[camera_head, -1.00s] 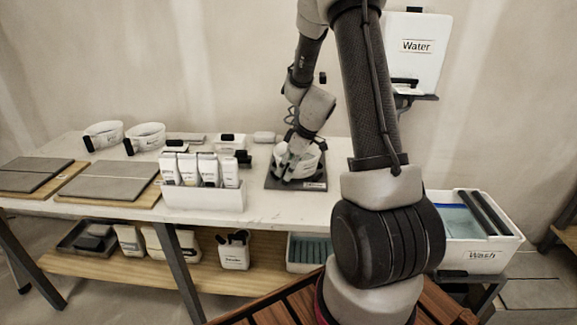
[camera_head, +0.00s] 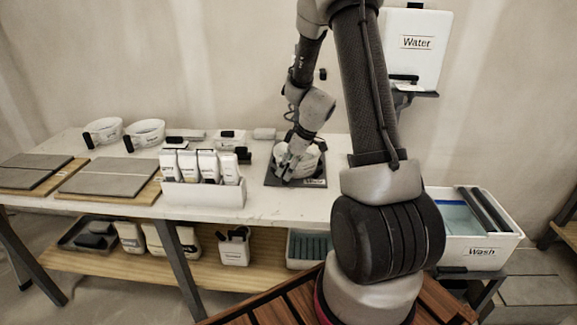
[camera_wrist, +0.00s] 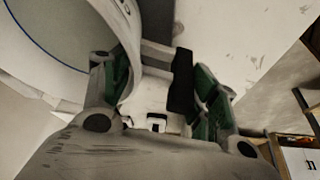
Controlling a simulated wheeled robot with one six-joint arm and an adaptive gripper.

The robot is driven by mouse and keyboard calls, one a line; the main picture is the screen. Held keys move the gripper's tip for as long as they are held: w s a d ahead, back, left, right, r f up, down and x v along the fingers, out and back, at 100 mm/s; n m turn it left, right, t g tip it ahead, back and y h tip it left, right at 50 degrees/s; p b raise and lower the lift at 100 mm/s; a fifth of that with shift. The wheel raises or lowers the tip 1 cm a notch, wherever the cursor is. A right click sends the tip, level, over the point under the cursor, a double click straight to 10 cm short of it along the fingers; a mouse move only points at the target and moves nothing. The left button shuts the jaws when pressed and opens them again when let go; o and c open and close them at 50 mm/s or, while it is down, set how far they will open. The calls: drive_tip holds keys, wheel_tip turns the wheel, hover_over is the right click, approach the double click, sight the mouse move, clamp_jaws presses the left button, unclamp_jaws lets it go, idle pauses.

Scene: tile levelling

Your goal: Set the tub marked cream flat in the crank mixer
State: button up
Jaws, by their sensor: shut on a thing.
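A white tub (camera_head: 311,158) sits over the dark square base of the crank mixer (camera_head: 317,183), towards the right end of the bench. I cannot read its marking, and whether it rests flat on the base is hidden. My gripper (camera_head: 291,170) is at its left front side. In the wrist view, the tub's curved wall and pale inside (camera_wrist: 60,60) with a blue line fill the upper left. A black handle (camera_wrist: 183,82) shows between the green-padded fingers of my gripper (camera_wrist: 168,92), which is shut on the tub at its handle side.
Two white tubs with black handles (camera_head: 103,129) (camera_head: 146,132) stand at the back left. A white rack of bottles (camera_head: 203,193) is left of the mixer. Grey tiles on boards (camera_head: 110,180) lie further left. A wash basin (camera_head: 480,250) and water tank (camera_head: 416,45) are at right.

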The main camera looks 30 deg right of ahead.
drive_tip(key=o, duration=1.6)
drive_tip(key=shift+c, duration=0.2)
drive_tip(key=v, duration=1.2)
drive_tip(key=s+a+r+m+h, duration=0.1)
drive_tip(key=s+a+r+m, duration=0.1)
drive_tip(key=s+r, duration=0.3)
drive_tip(key=s+a+r+m+h, duration=0.1)
drive_tip(key=s+a+r+m, duration=0.2)
drive_tip(key=s, duration=0.8)
drive_tip(key=s+a+r+m+t, duration=0.1)
drive_tip(key=s+a+r+m, duration=0.1)
drive_tip(key=s+r, duration=0.4)
drive_tip(key=shift+s+a+r+m+h, duration=0.25)
drive_tip(key=shift+s+r+m+h, duration=0.25)
drive_tip(key=shift+s, duration=0.55)
